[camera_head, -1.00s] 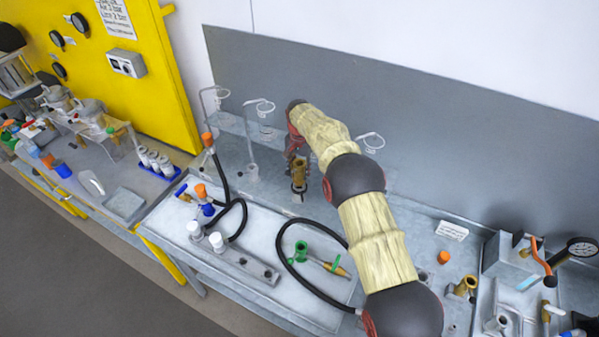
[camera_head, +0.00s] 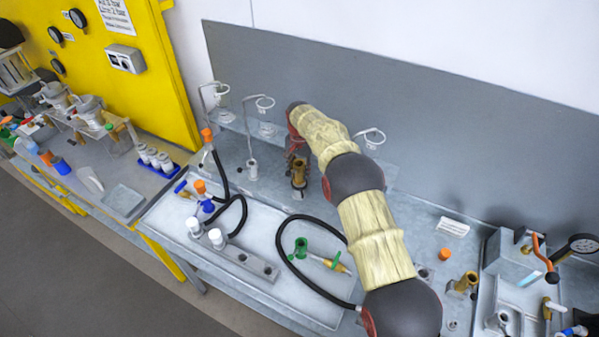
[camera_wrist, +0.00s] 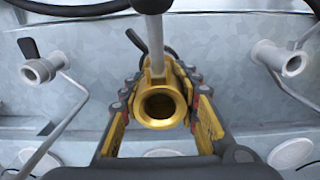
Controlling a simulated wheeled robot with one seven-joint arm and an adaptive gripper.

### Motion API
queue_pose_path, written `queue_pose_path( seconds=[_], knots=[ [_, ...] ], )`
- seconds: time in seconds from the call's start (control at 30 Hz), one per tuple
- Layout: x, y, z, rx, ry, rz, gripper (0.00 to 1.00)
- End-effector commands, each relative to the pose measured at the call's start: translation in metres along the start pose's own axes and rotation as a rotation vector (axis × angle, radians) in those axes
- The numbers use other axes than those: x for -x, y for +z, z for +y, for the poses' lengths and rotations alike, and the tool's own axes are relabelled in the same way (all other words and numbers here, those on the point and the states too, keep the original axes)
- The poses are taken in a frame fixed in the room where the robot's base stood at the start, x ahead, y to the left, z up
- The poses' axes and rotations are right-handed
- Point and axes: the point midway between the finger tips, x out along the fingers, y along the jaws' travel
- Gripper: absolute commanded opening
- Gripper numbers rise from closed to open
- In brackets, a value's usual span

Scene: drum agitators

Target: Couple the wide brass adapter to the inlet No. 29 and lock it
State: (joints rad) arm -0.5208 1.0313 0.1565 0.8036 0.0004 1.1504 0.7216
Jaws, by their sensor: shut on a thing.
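The wide brass adapter (camera_wrist: 161,105) is gripped between the yellow-padded fingers of my gripper (camera_wrist: 162,122), its round open end facing the wrist camera. In the head view, the brass adapter (camera_head: 299,172) is upright in my gripper (camera_head: 298,166) over the back shelf. A grey rod with a round knob (camera_wrist: 152,5) shows just beyond the adapter in the wrist view; whether they touch is unclear. A pale inlet with a dark lever (camera_wrist: 38,70) is at the left and another pale inlet (camera_wrist: 290,62) at the right. No number is readable, so I cannot tell which inlet is No. 29.
Ringed stands (camera_head: 252,168) rise from the shelf left of my gripper. A tray (camera_head: 170,222) with hoses, a green fitting (camera_head: 301,250) and white caps lies in front.

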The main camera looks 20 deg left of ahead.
Motion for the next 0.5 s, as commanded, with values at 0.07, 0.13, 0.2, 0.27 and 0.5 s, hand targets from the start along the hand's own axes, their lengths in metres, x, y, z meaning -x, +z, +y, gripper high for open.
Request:
queue_pose_path(
  seconds=[0.07, 0.13, 0.2, 0.27, 0.5],
  knots=[
    [0.0007, -0.0003, -0.0003, 0.000, -0.001, 0.001, 0.00],
    [0.0002, -0.0003, -0.0002, 0.000, -0.001, 0.001, 0.00],
    [-0.0006, -0.0003, -0.0002, 0.000, -0.001, 0.001, 0.00],
    [-0.0013, -0.0002, -0.0002, 0.000, -0.001, 0.001, 0.00],
    [-0.0039, -0.0003, -0.0002, 0.000, -0.001, 0.001, 0.00]
  ],
)
